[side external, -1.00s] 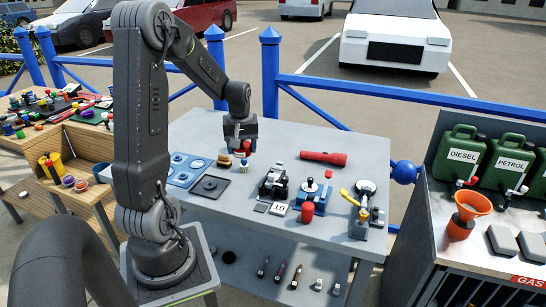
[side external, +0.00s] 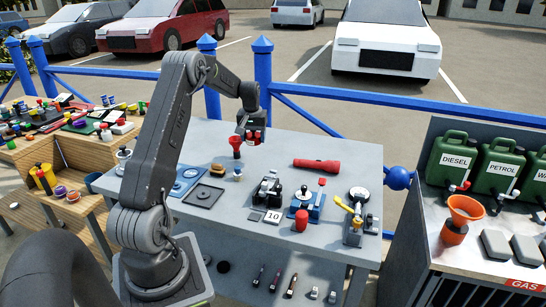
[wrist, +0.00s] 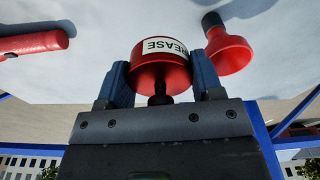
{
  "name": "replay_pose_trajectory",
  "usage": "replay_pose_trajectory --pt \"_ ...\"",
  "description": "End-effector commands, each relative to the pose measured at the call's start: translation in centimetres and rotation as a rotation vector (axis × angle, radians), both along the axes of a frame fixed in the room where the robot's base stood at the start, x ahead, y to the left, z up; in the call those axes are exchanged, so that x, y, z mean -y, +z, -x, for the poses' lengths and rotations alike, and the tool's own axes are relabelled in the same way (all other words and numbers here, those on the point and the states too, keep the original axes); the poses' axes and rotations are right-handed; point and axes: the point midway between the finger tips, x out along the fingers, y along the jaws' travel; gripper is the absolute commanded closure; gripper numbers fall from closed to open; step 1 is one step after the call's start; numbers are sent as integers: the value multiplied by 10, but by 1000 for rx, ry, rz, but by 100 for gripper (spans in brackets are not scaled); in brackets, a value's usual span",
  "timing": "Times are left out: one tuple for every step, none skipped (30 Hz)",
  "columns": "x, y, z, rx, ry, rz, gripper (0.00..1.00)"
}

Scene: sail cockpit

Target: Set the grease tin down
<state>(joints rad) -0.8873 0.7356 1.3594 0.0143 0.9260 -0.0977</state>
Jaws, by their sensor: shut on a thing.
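The grease tin (wrist: 158,72) is red with a white label and dark lettering, upside down in the wrist view. My gripper (wrist: 162,82) is shut on it, with one blue finger on each side. In the side view my gripper (side external: 251,131) is over the far part of the grey table (side external: 350,148), near its back edge. The red tin (side external: 254,137) partly shows between the fingers there. I cannot tell whether its base touches the table.
A red funnel-shaped thing (side external: 236,142) stands close by the tin, also in the wrist view (wrist: 231,52). A red torch (side external: 316,163) lies to the right. A dark square tray (side external: 204,194) and several small devices stand nearer the front. A blue railing (side external: 350,93) runs behind.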

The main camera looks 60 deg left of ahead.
Motion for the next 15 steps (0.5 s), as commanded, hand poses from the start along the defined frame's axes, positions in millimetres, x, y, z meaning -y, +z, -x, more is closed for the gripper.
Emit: replay_pose_trajectory --pt "4 -6 -12 2 -4 -1 89" --pt "6 -10 -18 2 -4 -1 89" --pt "9 -15 -25 2 -3 -1 89" --pt "11 -18 -31 2 -3 -2 89" --pt "12 -22 -36 2 -2 -2 89" --pt "15 -26 -43 2 -2 -2 89" --pt "17 -28 -48 4 -2 -2 89" --pt "18 -31 -51 3 0 -2 89" --pt "19 -33 -56 5 1 -3 89" --pt "20 -36 -59 4 0 -2 89" --pt "21 -37 -61 3 0 -3 89" --pt "22 -38 -64 5 1 -3 89" --pt "22 -39 -65 5 2 -4 89" --pt "22 -39 -66 4 3 -4 89" --pt "22 -41 -66 4 3 -3 89"
